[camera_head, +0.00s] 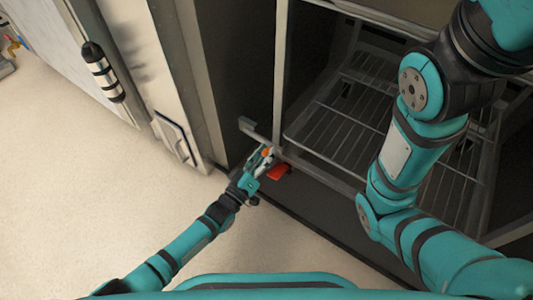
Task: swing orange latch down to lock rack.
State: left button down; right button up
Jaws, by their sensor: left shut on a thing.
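The wire-shelved rack (345,130) stands inside the dark oven cabinet, right of centre. An orange-red latch (279,172) shows low at the rack's near left post, partly hidden by my gripper. My left gripper (266,155) is at this post and shut on the latch; its fingertips are small in the view and partly cover the spot. My right arm reaches up on the right side and leaves the picture at the top right, so its gripper is out of view.
A metal bracket (255,130) sticks out just beyond my left gripper. The pale floor (70,190) is clear at the left. My right arm covers part of the rack.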

pick_arm(q)
jog(key=shift+f, duration=0.15)
jog(key=c, duration=1)
grip_release()
jog(key=v, duration=1.2)
